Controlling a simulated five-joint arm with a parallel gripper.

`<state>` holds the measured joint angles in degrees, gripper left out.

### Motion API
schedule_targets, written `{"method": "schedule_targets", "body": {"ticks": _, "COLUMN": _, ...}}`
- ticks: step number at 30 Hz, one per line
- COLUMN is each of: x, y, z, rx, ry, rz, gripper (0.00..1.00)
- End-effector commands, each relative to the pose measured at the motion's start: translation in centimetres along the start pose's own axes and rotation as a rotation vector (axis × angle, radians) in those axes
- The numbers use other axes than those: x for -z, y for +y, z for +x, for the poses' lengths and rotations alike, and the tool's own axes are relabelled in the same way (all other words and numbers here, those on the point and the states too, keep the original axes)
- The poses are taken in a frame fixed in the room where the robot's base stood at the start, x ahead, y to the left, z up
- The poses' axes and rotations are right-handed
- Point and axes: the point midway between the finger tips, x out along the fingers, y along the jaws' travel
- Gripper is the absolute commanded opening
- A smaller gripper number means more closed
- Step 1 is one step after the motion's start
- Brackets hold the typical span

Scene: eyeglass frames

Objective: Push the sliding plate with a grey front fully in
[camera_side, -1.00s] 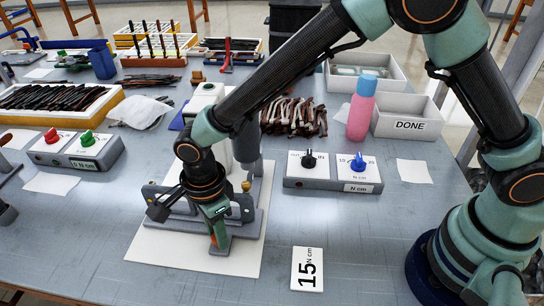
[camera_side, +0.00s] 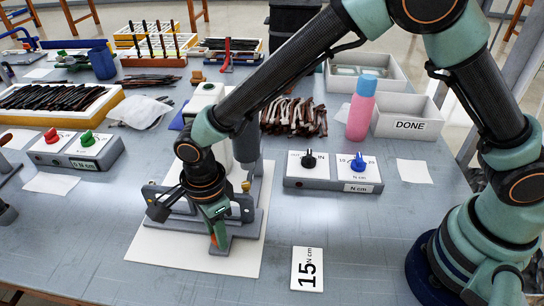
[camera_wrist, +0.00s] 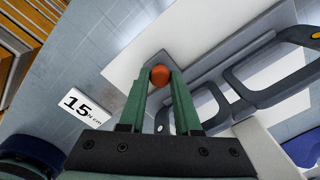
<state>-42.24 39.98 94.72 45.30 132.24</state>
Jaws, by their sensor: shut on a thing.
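The grey fixture (camera_side: 180,222) stands on a white sheet, with its white and grey upright part behind my arm. The sliding plate's grey front (camera_side: 219,249) sticks out of the fixture toward the near side; my gripper hides part of it. My gripper (camera_side: 216,238) points down over this plate. In the wrist view, my gripper's green fingers (camera_wrist: 162,78) are shut on a round orange-red knob (camera_wrist: 160,75) at the plate's near end. The grey plate (camera_wrist: 152,62) shows around the knob. How far the plate is in cannot be told.
A white card marked 15 N cm (camera_side: 307,269) lies right of the sheet (camera_side: 165,249). A box with a black and a blue knob (camera_side: 333,178) stands at right, with a pink bottle (camera_side: 361,108) and DONE bin (camera_side: 408,122) behind.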

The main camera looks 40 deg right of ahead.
Motion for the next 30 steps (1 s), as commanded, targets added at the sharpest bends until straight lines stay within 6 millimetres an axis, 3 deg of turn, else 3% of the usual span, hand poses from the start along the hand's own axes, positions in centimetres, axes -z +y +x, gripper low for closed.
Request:
{"method": "schedule_targets", "body": {"ticks": 9, "x": 0.1, "y": -0.1, "z": -0.1, "rx": 0.0, "ry": 0.0, "rz": 0.0, "gripper": 0.0}}
{"method": "schedule_targets", "body": {"ticks": 17, "x": 2.2, "y": -2.3, "z": -0.1, "rx": 0.0, "ry": 0.0, "rz": 0.004, "gripper": 0.0}}
{"method": "schedule_targets", "body": {"ticks": 21, "x": 2.0, "y": -2.1, "z": -0.1, "rx": 0.001, "ry": -0.001, "rz": 0.0, "gripper": 0.0}}
{"method": "schedule_targets", "body": {"ticks": 22, "x": 2.0, "y": -2.1, "z": -0.1, "rx": 0.001, "ry": -0.001, "rz": 0.0, "gripper": 0.39}}
{"method": "schedule_targets", "body": {"ticks": 24, "x": 2.0, "y": -2.0, "z": -0.1, "rx": 0.001, "ry": -0.001, "rz": 0.0, "gripper": 0.62}}
{"method": "schedule_targets", "body": {"ticks": 30, "x": 2.0, "y": -2.0, "z": -0.1, "rx": 0.0, "ry": 0.0, "rz": 0.0, "gripper": 0.62}}
